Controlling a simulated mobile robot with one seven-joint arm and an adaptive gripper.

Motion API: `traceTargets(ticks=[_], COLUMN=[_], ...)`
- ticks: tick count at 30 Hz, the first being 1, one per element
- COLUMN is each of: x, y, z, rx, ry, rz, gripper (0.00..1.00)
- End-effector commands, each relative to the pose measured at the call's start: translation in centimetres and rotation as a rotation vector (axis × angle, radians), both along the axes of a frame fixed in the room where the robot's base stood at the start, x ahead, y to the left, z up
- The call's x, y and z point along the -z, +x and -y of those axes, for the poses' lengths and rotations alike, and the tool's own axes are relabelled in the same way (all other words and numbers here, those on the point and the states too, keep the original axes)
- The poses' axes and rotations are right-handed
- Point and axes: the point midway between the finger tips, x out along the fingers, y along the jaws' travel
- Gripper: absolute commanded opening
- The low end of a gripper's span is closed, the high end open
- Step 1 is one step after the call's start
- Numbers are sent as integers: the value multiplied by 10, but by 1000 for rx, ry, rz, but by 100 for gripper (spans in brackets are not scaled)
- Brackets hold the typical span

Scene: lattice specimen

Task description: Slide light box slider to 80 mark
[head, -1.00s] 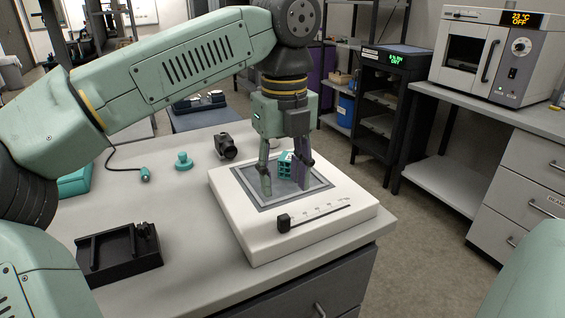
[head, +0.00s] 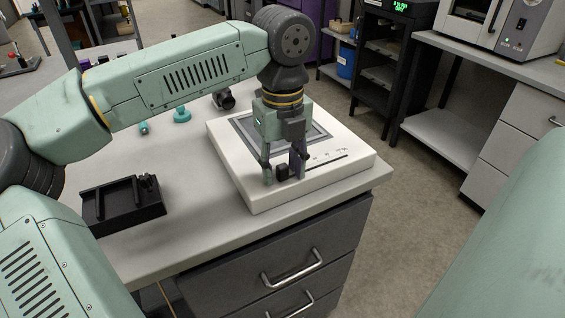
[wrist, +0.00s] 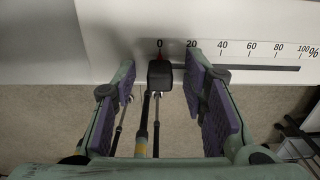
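The light box (head: 225,150) is a white slab with a grey-framed panel on top, near the front right of the bench. Its slider knob (wrist: 160,74) is a small black block at the 0 mark, at the left end of the dark track (wrist: 260,67) with marks running right to 100%. In the head view the knob (head: 282,172) shows between my fingers. My gripper (wrist: 157,88) is open, with one purple-padded finger on each side of the knob and visible gaps to both. The 80 mark (wrist: 279,47) is well to the right of my gripper.
A black tray (head: 122,205) stands on the bench to the left. A teal knobbed item (head: 182,115) and a black cylindrical device (head: 224,99) lie behind. Bench drawers (head: 290,262) are below the front edge. Floor (head: 410,215) is open to the right.

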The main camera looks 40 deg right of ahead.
Motion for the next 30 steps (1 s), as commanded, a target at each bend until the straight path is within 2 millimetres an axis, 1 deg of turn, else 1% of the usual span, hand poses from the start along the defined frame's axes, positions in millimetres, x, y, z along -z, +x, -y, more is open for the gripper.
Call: traceTargets(ticks=[1, 2, 16, 23, 26, 30], x=[0, 0, 0, -1, -1, -1], y=[0, 0, 0, 0, -2, -5], z=[0, 0, 0, 1, 8, 22], rx=[0, 0, 0, 1, 2, 2], ry=[0, 0, 0, 0, 0, 1], rz=[0, 0, 0, 0, 0, 0], gripper=[34, 32, 1, 0, 0, 0])
